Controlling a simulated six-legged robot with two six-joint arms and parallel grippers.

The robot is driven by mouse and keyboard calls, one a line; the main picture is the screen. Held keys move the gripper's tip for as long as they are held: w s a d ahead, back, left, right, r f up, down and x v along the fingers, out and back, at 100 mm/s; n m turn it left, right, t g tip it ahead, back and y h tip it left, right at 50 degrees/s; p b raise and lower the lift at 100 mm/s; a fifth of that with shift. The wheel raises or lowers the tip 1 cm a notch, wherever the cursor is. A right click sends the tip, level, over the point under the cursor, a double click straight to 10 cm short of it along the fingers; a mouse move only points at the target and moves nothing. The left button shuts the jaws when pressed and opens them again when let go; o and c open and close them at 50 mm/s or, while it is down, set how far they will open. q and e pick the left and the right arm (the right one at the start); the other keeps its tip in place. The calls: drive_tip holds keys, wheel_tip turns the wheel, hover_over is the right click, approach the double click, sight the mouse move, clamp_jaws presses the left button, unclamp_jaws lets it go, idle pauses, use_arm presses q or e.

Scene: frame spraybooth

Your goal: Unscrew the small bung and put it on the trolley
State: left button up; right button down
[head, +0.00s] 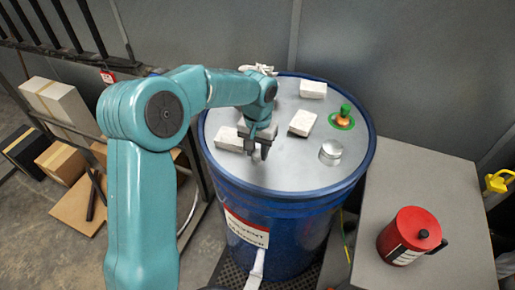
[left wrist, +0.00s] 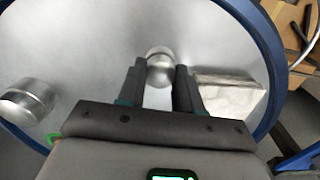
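The blue drum (head: 285,190) has a bare metal lid. My left gripper (head: 259,150) reaches down over the lid's left front part. In the left wrist view, its two dark fingers (left wrist: 160,72) stand either side of the small silver bung (left wrist: 160,64) and appear to touch it on both sides. I cannot tell whether the bung sits in the lid or is clear of it. A larger silver bung (head: 330,152) stands at the lid's right; it also shows in the left wrist view (left wrist: 27,102). The grey trolley top (head: 440,170) is right of the drum. My right gripper is not in view.
Pale blocks lie on the lid, one right beside the gripper (head: 229,139), others farther back (head: 302,122). A green and orange fitting (head: 343,117) stands at the lid's right. A red can (head: 409,233) occupies the trolley's front; the middle behind it is clear. Boxes (head: 62,160) are at left.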

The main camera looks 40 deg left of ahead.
use_arm(q)
drive_tip(key=shift+f+n+b, duration=0.1)
drive_tip(key=shift+n+b, duration=0.3)
drive_tip(key=shift+n, duration=1.9)
drive_tip(key=shift+n+b, duration=0.5)
drive_tip(key=shift+n, duration=0.2)
drive_tip(key=n, duration=0.3)
drive_tip(key=n+b, duration=0.1)
drive_tip(key=n, duration=0.1)
drive_tip(key=shift+n, duration=1.4)
